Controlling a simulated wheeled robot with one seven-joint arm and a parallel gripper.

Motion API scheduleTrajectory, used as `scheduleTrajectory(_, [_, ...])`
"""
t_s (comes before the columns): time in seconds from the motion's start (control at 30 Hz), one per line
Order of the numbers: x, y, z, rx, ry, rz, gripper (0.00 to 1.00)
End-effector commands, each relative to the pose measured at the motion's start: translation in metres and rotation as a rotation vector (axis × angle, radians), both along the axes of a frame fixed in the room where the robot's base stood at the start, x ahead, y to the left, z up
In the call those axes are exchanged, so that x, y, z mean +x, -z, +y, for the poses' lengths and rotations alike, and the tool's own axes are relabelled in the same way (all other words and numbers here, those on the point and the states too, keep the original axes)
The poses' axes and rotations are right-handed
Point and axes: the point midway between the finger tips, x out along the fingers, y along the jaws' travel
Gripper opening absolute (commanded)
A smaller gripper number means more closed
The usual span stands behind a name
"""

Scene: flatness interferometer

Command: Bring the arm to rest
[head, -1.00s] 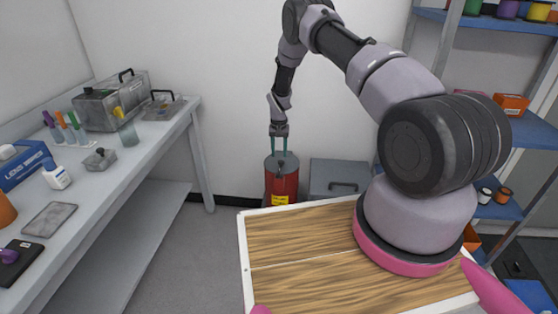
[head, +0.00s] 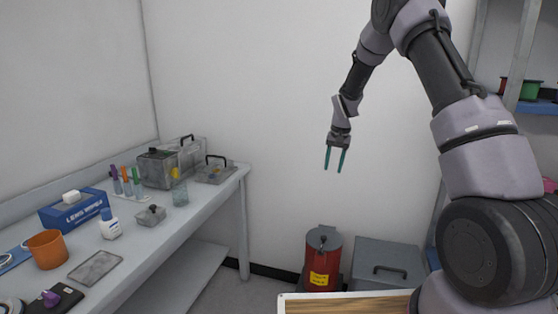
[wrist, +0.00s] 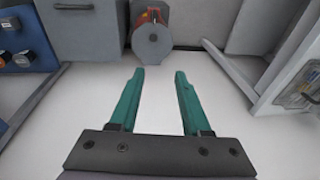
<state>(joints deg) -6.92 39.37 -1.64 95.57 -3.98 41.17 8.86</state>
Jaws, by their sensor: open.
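My gripper (head: 335,158) hangs in the air in the head view, right of the bench and above the red can, with its two teal fingers pointing down. In the wrist view the fingers of my gripper (wrist: 158,75) are apart with nothing between them. My arm reaches from the lower right, up and over, and bends down to the gripper. The fingers touch nothing.
A bench (head: 201,227) with boxes, bottles and a cup stands at left. A red can (head: 322,262) and a grey box (head: 388,266) stand on the floor by the back wall. Blue shelves (head: 538,107) are at right. The air around the gripper is clear.

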Motion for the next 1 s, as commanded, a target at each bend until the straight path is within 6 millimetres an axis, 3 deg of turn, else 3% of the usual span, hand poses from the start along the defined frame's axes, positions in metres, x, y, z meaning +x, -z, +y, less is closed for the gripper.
scheduleTrajectory(0.03, [-0.01, -0.034, -0.003, 0.009, 0.004, -0.026, 0.47])
scheduleTrajectory(0.2, [-0.052, -0.119, -0.013, 0.034, 0.017, -0.09, 0.47])
scheduleTrajectory(0.5, [-0.155, -0.232, -0.027, 0.072, 0.028, -0.206, 0.47])
scheduleTrajectory(0.73, [-0.247, -0.282, -0.035, 0.096, 0.032, -0.298, 0.47])
scheduleTrajectory(1.0, [-0.348, -0.298, -0.038, 0.118, 0.034, -0.397, 0.47])
